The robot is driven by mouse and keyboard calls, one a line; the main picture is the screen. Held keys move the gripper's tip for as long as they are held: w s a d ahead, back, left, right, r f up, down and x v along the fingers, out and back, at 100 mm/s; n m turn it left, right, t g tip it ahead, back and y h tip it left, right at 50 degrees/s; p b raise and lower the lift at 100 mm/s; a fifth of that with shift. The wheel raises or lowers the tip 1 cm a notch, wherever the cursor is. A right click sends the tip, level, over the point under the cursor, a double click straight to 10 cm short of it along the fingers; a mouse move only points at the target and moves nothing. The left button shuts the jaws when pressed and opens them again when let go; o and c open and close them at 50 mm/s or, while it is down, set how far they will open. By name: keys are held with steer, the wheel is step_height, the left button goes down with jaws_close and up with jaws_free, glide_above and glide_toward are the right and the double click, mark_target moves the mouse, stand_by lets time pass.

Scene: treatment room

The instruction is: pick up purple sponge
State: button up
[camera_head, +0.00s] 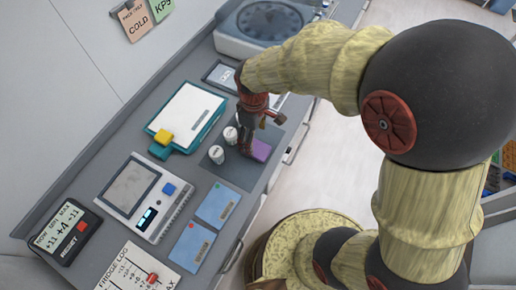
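The purple sponge (262,150) lies on the grey counter, at the right edge of a dark mat (228,172). My gripper (249,144) reaches down from above, just left of the sponge and very close to it. Its dark fingers overlap the sponge's left side in this view. I cannot tell whether they touch it. The fingertips are small and partly merged with the dark mat, so I cannot tell whether they are open or shut. Part of the sponge is hidden behind the fingers.
Two small white containers (216,154) (230,135) stand close left of the gripper. Left of them are a teal-edged tray (209,138) and a scale-like device (150,224). Blue cards (217,205) lie nearer. The counter's front edge is just right of the sponge.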

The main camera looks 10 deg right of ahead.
mark_target(256, 148)
steer(key=f+b, duration=0.1)
steer(key=f, duration=0.2)
steer(key=f+b, duration=0.1)
steer(key=f, duration=0.3)
steer(key=shift+s+d, duration=0.15)
steer(key=shift+d, duration=0.05)
steer(key=shift+c, duration=0.5)
steer(key=c, duration=0.7)
steer(key=shift+c, duration=0.2)
